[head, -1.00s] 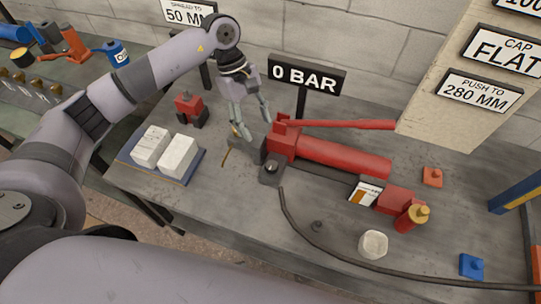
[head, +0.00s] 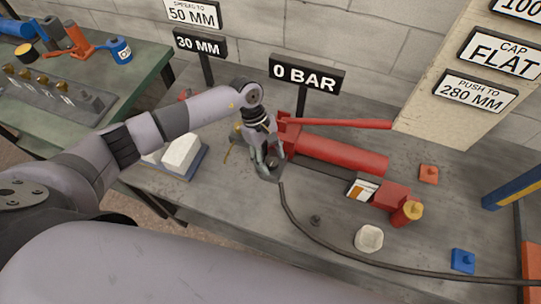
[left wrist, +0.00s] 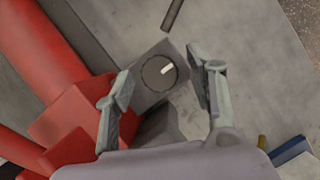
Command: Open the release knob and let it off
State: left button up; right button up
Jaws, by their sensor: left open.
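The release knob (left wrist: 158,73) is a dark round dial with a white mark, set on a grey block (left wrist: 172,50) at the near end of the red hand pump (head: 345,156). My left gripper (head: 268,170) is at this block in the head view and covers the knob there. In the left wrist view my left gripper (left wrist: 158,80) is open, with one finger on each side of the knob. Gaps show between the fingers and the knob, though depth is hard to judge. A sign (head: 306,76) above the pump reads 0 BAR. My right gripper is not in view.
The pump's red handle (head: 350,124) lies along its top, close to my gripper. A black hose (head: 318,235) runs from the block across the bench. White blocks (head: 181,155) stand left of the gripper. A pale cup (head: 369,238) and a blue piece (head: 463,261) sit front right.

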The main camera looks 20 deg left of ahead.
pick_arm(q)
jog(key=c, duration=1.1)
jog(key=shift+c, duration=0.2)
jog(key=shift+n, duration=0.4)
jog(key=shift+s+a+n+t+b, duration=0.1)
jog(key=shift+n+t+b, duration=0.4)
jog(key=shift+n, duration=0.5)
jog(key=n+t, duration=0.1)
jog(key=n, duration=0.2)
jog(key=shift+s+n+h, duration=0.15)
jog(key=shift+n+h, duration=0.15)
jog(key=shift+h, duration=0.1)
jog(key=n+t, duration=0.1)
jog(key=n, duration=0.1)
jog(key=n+t, duration=0.1)
jog(key=n, duration=0.2)
jog(key=shift+s+y+b, duration=0.15)
jog(key=shift+y+b, duration=0.15)
jog(key=shift+d+n+t+y+b, duration=0.15)
jog(key=shift+n+t+y, duration=0.25)
jog(key=shift+n, duration=0.85)
jog(key=shift+d+n+t+y+b, duration=0.15)
jog(key=shift+n+t, duration=0.35)
jog(key=shift+n, duration=0.75)
jog(key=shift+a, duration=0.1)
